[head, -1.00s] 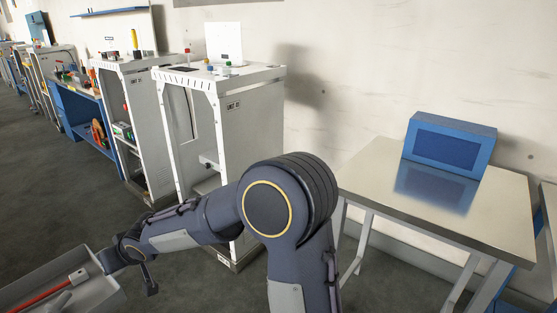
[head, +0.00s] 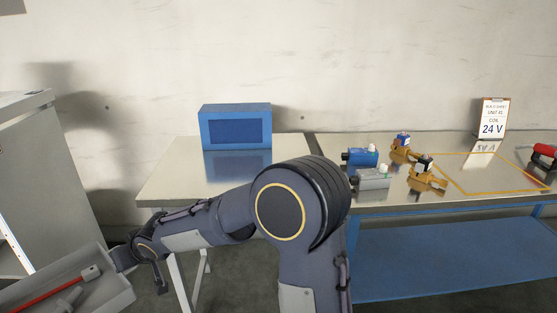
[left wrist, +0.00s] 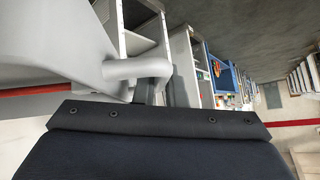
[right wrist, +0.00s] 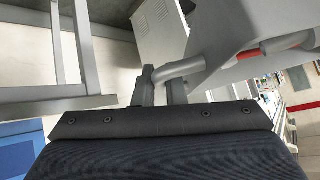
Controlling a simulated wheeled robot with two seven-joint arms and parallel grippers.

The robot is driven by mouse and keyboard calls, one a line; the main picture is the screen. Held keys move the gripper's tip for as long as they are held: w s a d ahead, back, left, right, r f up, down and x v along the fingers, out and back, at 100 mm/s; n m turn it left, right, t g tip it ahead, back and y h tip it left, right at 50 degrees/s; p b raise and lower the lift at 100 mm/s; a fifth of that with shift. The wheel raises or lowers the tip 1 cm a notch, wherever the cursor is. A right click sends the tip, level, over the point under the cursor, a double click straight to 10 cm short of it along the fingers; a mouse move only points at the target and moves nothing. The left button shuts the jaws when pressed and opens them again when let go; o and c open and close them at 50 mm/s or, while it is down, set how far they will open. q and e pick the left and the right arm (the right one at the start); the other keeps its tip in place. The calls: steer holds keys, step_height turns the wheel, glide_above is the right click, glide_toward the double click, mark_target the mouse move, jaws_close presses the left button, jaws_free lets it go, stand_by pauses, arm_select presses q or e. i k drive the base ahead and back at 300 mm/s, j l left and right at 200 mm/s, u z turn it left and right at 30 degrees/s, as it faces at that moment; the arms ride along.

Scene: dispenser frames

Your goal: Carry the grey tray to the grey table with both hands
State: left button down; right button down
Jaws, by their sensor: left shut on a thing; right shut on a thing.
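The grey tray (head: 112,292) is in the lower left corner of the head view, cut off by the frame edge. My right gripper (right wrist: 160,88) is shut on a bar handle of the tray (right wrist: 240,55). My left gripper (left wrist: 148,90) is shut on the tray's other handle (left wrist: 138,68); it is outside the head view. The tray is held in the air and carries a red rod (head: 45,295) and a grey part (head: 68,300). The grey table (head: 170,180) stands ahead, right of the tray, partly hidden by my right arm.
A blue box (head: 235,127) stands at the back of the grey table; its front top is bare. A blue workbench (head: 440,255) with several motor-like parts and a 24 V sign (head: 493,118) adjoins on the right. A grey cabinet (head: 45,165) stands at left.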

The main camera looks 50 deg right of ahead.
mark_target(235, 162)
steer(key=z, duration=1.4)
steer(key=i+j, duration=0.15)
steer(key=i, duration=0.35)
steer(key=i+j+z, duration=0.1)
steer(key=i, duration=0.4)
steer(key=i+j+z, duration=0.1)
steer(key=i, duration=0.35)
steer(key=j, duration=0.15)
